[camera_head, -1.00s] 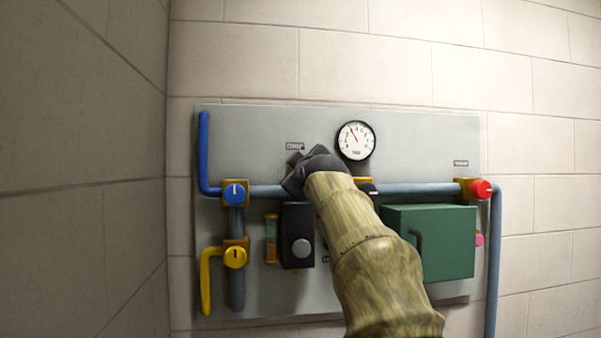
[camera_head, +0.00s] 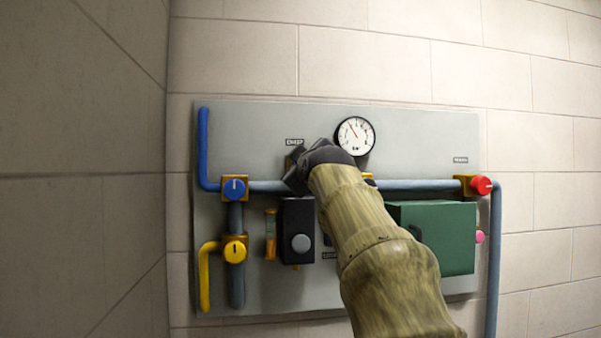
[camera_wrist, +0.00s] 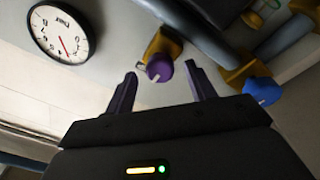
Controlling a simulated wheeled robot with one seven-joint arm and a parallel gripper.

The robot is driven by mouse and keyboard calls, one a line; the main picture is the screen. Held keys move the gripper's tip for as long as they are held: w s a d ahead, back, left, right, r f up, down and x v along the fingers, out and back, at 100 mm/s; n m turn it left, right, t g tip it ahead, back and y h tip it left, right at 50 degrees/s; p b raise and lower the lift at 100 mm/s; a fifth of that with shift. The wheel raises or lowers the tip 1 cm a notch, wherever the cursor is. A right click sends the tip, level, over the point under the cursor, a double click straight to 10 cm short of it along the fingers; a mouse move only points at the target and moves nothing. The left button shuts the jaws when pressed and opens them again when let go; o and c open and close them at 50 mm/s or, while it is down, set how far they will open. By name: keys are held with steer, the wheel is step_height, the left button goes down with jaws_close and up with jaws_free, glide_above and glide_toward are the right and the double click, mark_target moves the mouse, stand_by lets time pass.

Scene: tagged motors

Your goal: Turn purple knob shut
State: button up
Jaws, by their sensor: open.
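The purple knob (camera_wrist: 159,69) shows in the wrist view on a brass-yellow valve body (camera_wrist: 163,43) on the pipe. It lies between and just beyond the fingertips of my gripper (camera_wrist: 164,76). The two dark fingers are spread apart, with nothing held between them, and I see no clear contact with the knob. In the head view my gripper (camera_head: 296,168) is in front of the pipe, left of the gauge, and my arm hides the purple knob there.
The grey panel (camera_head: 430,142) also carries a round gauge (camera_head: 355,136), a blue knob (camera_head: 234,189), a yellow knob (camera_head: 235,251), a red knob (camera_head: 482,185), a pink knob (camera_head: 480,237), a black box with a grey button (camera_head: 300,243) and a green box (camera_head: 445,235). A side wall stands at left.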

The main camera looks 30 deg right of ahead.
steer(key=b+v, duration=0.6)
steer(key=v, duration=0.8)
steer(key=shift+s, duration=0.15)
steer(key=w+a+f+m+g+y, duration=0.1)
steer(key=w+f+g, duration=0.15)
steer(key=f, duration=0.95)
steer(key=w+a+f+m+g+y, duration=0.15)
steer(key=w+f, duration=0.25)
steer(key=f, duration=0.8)
steer(key=w+a+f+m+g+y, duration=0.1)
steer(key=w+a+f+g, duration=0.15)
steer(key=f, duration=0.85)
steer(key=s+a+f+m+g+y, duration=0.1)
steer(key=s+a+f+g, duration=0.15)
steer(key=f, duration=0.65)
steer(key=s+a+f+g, duration=0.2)
steer(key=s+f, duration=0.2)
steer(key=f, duration=0.6)
steer(key=s+a+f+m+g, duration=0.1)
steer(key=s+a+f+g, duration=0.2)
steer(key=s+f, duration=0.9)
steer(key=shift+a+f+g+y, duration=0.2)
steer(key=shift+f+g+y, duration=0.15)
steer(key=shift+g, duration=0.35)
steer(key=shift+m, duration=0.25)
